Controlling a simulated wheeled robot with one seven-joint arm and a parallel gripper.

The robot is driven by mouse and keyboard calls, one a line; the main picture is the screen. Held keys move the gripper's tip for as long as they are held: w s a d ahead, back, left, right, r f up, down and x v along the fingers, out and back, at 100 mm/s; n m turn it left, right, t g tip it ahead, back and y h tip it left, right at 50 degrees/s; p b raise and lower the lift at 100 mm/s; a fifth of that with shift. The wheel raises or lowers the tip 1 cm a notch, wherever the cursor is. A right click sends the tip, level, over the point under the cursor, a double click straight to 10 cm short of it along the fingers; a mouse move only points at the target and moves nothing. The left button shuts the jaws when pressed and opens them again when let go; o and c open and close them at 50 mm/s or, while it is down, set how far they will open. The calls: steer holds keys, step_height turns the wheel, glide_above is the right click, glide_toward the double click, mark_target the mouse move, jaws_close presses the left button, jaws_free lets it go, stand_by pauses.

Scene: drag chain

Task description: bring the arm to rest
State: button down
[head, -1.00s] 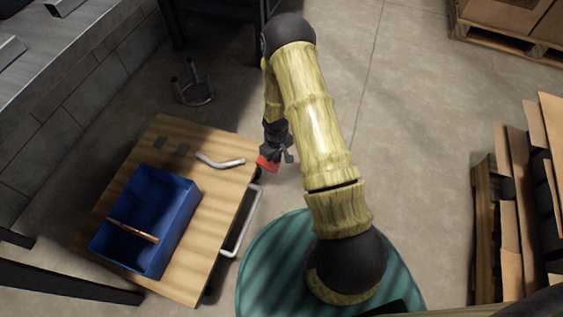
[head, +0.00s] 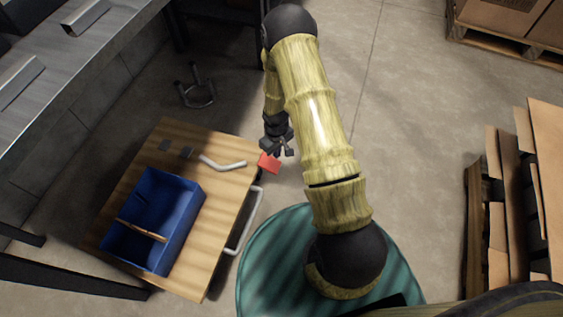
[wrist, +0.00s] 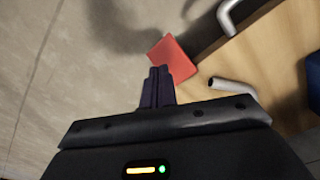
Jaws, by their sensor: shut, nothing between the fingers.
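My gripper (head: 279,148) hangs at the end of my arm, just beyond the right back corner of the wooden cart top (head: 213,232). In the wrist view its fingers (wrist: 157,87) are together with nothing between them. A red flat piece (head: 269,162) lies at that corner, close to the gripper; in the wrist view the red piece (wrist: 172,58) shows just past the fingertips. I cannot tell whether they touch.
The cart carries a blue bin (head: 187,213) with a brown-handled tool (head: 141,230), a bent pale pipe (head: 222,164) and small dark pieces (head: 175,150). A metal bench (head: 62,68) stands left, a stool (head: 196,88) behind, stacked cardboard (head: 545,165) right. Open floor (head: 420,130) lies between.

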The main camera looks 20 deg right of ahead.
steer(key=shift+f, duration=0.1)
stand_by(0.3)
steer(key=s+r+m+t+p, duration=0.1)
steer(key=s+r+m+p, duration=0.2)
steer(key=r, duration=2)
steer(key=s+r+m+t+p, duration=0.1)
steer(key=s+r+p, duration=0.1)
steer(key=s+r, duration=0.5)
steer(key=s+r+m+t+p, duration=0.15)
steer(key=s+r, duration=0.25)
steer(key=r, duration=0.5)
step_height(320, 180, up, 38)
steer(key=p, duration=3.8)
steer(key=shift+s+f+n+g, duration=0.25)
steer(key=shift+n+g, duration=0.1)
steer(key=shift+g, duration=0.1)
steer(key=shift+w, duration=0.1)
